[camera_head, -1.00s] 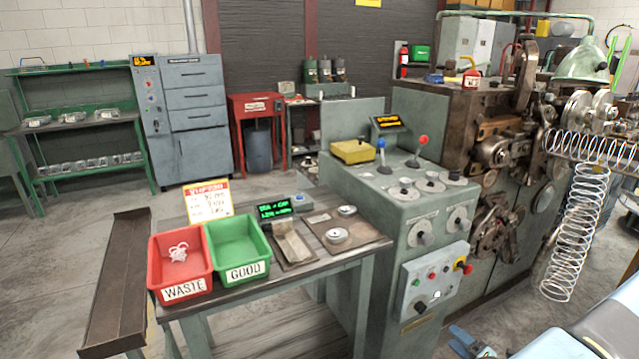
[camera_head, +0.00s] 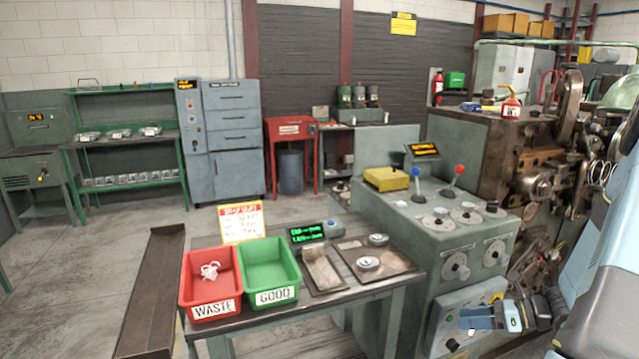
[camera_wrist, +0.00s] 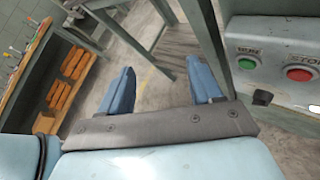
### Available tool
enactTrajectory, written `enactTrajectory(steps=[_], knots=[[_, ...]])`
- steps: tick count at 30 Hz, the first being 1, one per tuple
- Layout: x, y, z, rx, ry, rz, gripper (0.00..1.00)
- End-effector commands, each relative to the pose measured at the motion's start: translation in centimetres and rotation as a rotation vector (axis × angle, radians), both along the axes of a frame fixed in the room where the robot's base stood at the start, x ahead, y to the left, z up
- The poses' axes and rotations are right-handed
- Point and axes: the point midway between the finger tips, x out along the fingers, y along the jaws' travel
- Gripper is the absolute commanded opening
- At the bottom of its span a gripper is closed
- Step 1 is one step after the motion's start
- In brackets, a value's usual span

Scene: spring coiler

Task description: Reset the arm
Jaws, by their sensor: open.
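My gripper (camera_head: 492,318) shows at the lower right of the head view, in front of the coiler's control panel. In the wrist view its two blue fingers (camera_wrist: 160,90) are spread apart with nothing between them, and grey floor shows through the gap. My light-blue arm fills the right edge of the head view. The green control cabinet (camera_head: 400,215) stands just behind my gripper. In the wrist view the panel's green button (camera_wrist: 246,63) and red stop button (camera_wrist: 299,73) lie to the right of the fingers, apart from them.
A bench (camera_head: 385,292) holds a red WASTE bin (camera_head: 200,290) with a white tangle in it, and an empty green GOOD bin (camera_head: 268,270). The coiling machine (camera_head: 545,170) is partly hidden by my arm. Open floor (camera_head: 50,285) lies at left.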

Motion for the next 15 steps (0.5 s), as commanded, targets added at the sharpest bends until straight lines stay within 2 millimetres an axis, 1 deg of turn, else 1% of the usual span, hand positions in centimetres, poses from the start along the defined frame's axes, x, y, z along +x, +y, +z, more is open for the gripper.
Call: enactTrajectory(steps=[1, 3, 15], knots=[[0.0, 0.7, 1.2, -0.045, -0.030, 0.053, 0.64], [-0.2, 1.6, 2.5, -0.103, -0.070, 0.125, 0.64], [-2.1, 6.2, 9.8, -0.420, -0.310, 0.534, 0.64]])
